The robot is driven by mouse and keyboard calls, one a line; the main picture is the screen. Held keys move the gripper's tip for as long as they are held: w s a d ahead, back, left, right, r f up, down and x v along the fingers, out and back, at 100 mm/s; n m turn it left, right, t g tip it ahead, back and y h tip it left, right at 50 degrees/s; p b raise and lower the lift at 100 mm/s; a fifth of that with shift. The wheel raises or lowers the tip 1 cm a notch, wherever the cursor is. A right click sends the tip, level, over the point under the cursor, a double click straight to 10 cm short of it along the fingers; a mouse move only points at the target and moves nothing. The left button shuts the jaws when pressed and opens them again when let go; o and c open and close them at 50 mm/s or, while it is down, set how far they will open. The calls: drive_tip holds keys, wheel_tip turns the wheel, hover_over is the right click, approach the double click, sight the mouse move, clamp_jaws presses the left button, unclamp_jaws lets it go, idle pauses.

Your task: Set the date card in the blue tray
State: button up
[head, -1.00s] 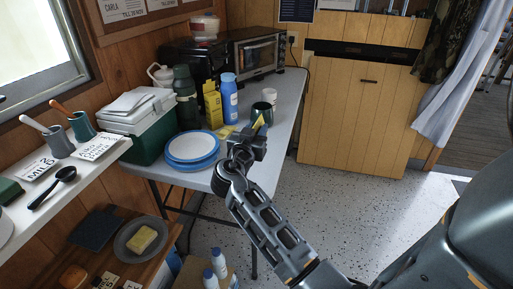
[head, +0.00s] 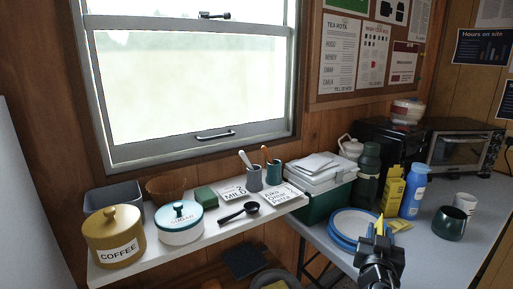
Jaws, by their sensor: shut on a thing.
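My gripper (head: 379,240) is at the lower right in the head view, over the near side of the table. It is shut on a small yellow pointed piece (head: 380,226) that sticks up from the jaws. This may be the date card, but I cannot read any writing on it. No tray that is plainly blue stands out. A dark blue flat square (head: 243,262) lies low under the shelf, and a grey-blue tub (head: 112,196) stands at the shelf's left end.
The white shelf (head: 130,270) holds a coffee pot (head: 112,233), a sugar pot (head: 180,222), a black spoon (head: 240,212) and lettered cards (head: 283,196). Blue-rimmed plates (head: 345,229), a cool box (head: 318,203), bottles and a yellow box (head: 391,191) crowd the table.

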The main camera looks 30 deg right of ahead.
drive_tip(key=w+a+f+n+t+y, duration=0.1)
drive_tip(key=a+f+n+t+y, duration=0.3)
drive_tip(key=a, duration=0.6)
drive_tip(key=w+a+f+n+t+y, duration=0.1)
drive_tip(key=a+f+n+y, duration=0.2)
drive_tip(key=a+y, duration=0.5)
drive_tip(key=w+a+f+n+t+y, duration=0.1)
drive_tip(key=a+f+n+t+y, duration=0.25)
drive_tip(key=a, duration=0.85)
drive_tip(key=d+r+m+g+h, duration=0.2)
drive_tip(key=d+r+m+h, duration=0.3)
drive_tip(key=d, duration=0.6)
drive_tip(key=d+r+m+g+h, duration=0.25)
drive_tip(key=d+h, duration=0.45)
drive_tip(key=d, duration=0.5)
drive_tip(key=s+d+r+m+g+h, duration=0.3)
drive_tip(key=s+d+g, duration=0.3)
drive_tip(key=d, duration=0.3)
drive_tip(key=s+d+r+m+g+h, duration=0.3)
drive_tip(key=s+d+r+m+g, duration=0.2)
drive_tip(key=d, duration=0.4)
drive_tip(key=s+m+g, duration=0.1)
drive_tip(key=s+g, duration=0.1)
drive_tip(key=shift+s+r+m+g+h, duration=0.25)
drive_tip(key=shift+r+m+g+h, duration=0.05)
drive_tip(key=shift+r+g+h, duration=0.1)
